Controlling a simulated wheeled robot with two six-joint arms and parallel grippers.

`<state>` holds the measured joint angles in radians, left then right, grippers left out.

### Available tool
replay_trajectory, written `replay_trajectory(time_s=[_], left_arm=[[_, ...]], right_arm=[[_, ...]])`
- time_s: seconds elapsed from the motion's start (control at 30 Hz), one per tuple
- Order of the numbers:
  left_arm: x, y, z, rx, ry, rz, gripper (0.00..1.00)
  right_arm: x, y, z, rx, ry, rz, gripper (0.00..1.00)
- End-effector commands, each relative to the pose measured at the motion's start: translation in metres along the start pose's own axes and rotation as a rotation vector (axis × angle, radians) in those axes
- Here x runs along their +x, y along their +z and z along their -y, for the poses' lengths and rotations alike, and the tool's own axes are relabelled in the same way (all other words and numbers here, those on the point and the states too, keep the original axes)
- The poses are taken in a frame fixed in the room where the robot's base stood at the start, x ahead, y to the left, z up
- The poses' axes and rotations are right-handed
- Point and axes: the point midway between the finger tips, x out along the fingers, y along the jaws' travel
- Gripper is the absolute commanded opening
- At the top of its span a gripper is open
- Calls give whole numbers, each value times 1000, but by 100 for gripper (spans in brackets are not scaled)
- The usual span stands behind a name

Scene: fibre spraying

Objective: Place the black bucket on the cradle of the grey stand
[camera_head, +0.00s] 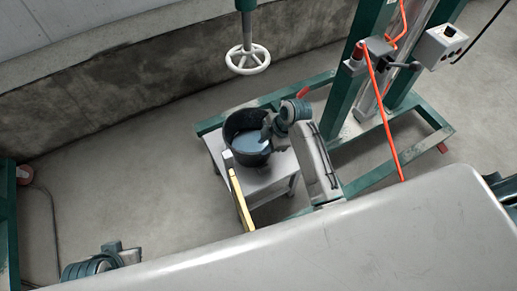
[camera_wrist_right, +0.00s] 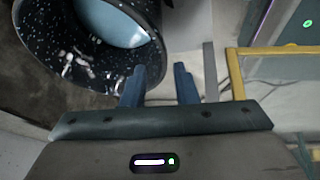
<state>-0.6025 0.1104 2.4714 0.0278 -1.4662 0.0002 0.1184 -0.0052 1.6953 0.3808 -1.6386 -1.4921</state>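The black bucket (camera_head: 232,125) with pale blue contents appears to stand upright on the flat top of a low grey stand (camera_head: 268,173). No separate cradle shape can be made out. My right gripper (camera_head: 267,128) is at the bucket's right rim. In the right wrist view the speckled bucket (camera_wrist_right: 62,50) fills the upper left. The two blue fingers of my right gripper (camera_wrist_right: 160,86) are apart. The left finger overlaps the bucket's rim and the right finger is outside it; contact cannot be told. My left gripper (camera_head: 122,254) is low at the left, its fingers unclear.
A yellow bar (camera_head: 241,203) slants at the stand's left side. A white handwheel (camera_head: 248,60) hangs above and behind the bucket. A green frame (camera_head: 345,95) with an orange hose (camera_head: 382,120) stands at the right. The floor left of the stand is clear.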

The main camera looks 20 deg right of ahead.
Motion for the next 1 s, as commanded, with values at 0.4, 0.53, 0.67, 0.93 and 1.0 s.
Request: replay_trajectory(time_s=[0.4, 0.53, 0.67, 0.93, 1.0], left_arm=[[-6, 2, 5, 5, -18, 41, 30], [-6, 2, 4, 5, -17, 40, 30], [-6, 2, 4, 5, -17, 39, 30], [-7, 1, 4, 4, -17, 37, 30], [-7, 1, 4, 4, -17, 38, 30]], right_arm=[[-32, 0, 0, 0, -1, 0, 27], [-32, 4, 9, 44, 5, 14, 27], [-35, 18, 40, 208, 34, 63, 27], [-68, 48, 133, 736, 189, 186, 27], [-82, 53, 155, 869, 243, 203, 27]])
